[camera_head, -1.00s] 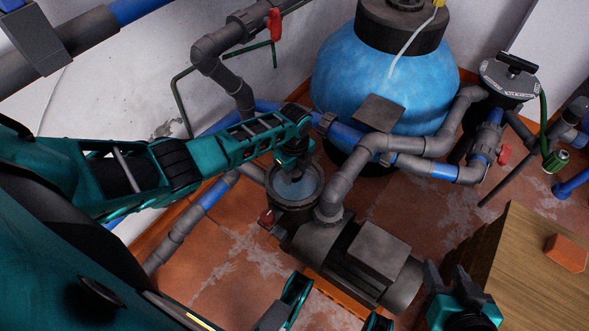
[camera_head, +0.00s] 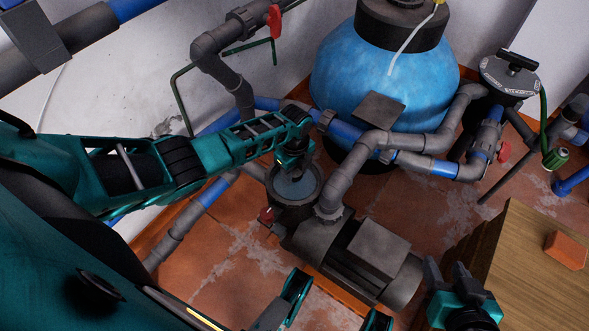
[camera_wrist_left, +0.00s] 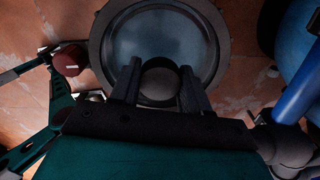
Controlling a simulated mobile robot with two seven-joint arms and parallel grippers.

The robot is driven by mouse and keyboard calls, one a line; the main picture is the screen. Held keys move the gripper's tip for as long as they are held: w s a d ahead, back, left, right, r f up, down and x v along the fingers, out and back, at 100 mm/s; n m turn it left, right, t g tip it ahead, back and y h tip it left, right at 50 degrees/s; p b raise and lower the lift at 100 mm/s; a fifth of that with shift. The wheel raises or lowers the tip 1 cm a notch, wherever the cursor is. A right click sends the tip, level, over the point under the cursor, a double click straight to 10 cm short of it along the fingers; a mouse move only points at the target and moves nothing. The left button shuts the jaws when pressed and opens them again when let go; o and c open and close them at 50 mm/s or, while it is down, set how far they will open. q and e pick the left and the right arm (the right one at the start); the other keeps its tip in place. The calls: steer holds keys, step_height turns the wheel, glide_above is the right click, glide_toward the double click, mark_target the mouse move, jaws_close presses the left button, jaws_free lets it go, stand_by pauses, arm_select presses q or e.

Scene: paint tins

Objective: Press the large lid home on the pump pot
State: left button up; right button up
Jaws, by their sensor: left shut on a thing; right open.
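The pump pot (camera_head: 292,217) is a dark round housing at the front of the pump. The large lid (camera_head: 300,188) is a bluish, see-through disc at its mouth. In the left wrist view the lid (camera_wrist_left: 133,40) lies inside the pot's dark ring (camera_wrist_left: 97,50). I cannot tell whether it is fully seated. My left gripper (camera_head: 291,168) is above the lid, its fingers (camera_wrist_left: 158,85) shut on the lid's round grey knob (camera_wrist_left: 160,80). My right gripper (camera_head: 448,275) is open and empty, low at the right beside the wooden top, away from the pot.
The pump motor (camera_head: 365,255) and grey pipes (camera_head: 345,180) stand right of the pot. A blue filter tank (camera_head: 385,75) is behind. A red-handled valve (camera_head: 266,216) sits close at the pot's left. An orange block (camera_head: 567,250) lies on the wooden top (camera_head: 525,270).

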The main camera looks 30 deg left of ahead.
arm_select(q)
steer(key=shift+f, duration=0.1)
steer(key=o, duration=1)
steer(key=shift+o, duration=0.2)
step_height(320, 180, up, 13)
steer(key=p, duration=0.6)
steer(key=shift+f, duration=0.1)
